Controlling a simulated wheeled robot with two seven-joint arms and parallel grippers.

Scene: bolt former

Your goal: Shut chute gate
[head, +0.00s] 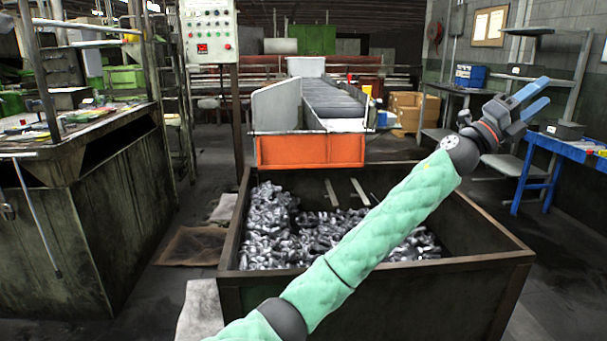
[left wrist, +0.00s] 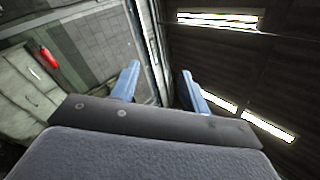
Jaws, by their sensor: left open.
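The chute (head: 334,100) is a grey sloping channel with pale side walls, in the middle of the head view. An orange panel (head: 310,151) hangs across its front end, above the far rim of a bin; it looks like the chute gate. I cannot tell for sure whether it is open or shut. My left gripper (head: 546,93) is raised at the right, well apart from the panel. Its blue fingers are apart and empty, and they also show in the left wrist view (left wrist: 160,87). My right gripper is not in view.
A dark open bin (head: 375,300) with a heap of metal bolts (head: 275,230) stands below the chute. A control box (head: 209,31) on a post is behind left. A dark machine (head: 80,215) fills the left side. A blue table (head: 575,148) stands at right.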

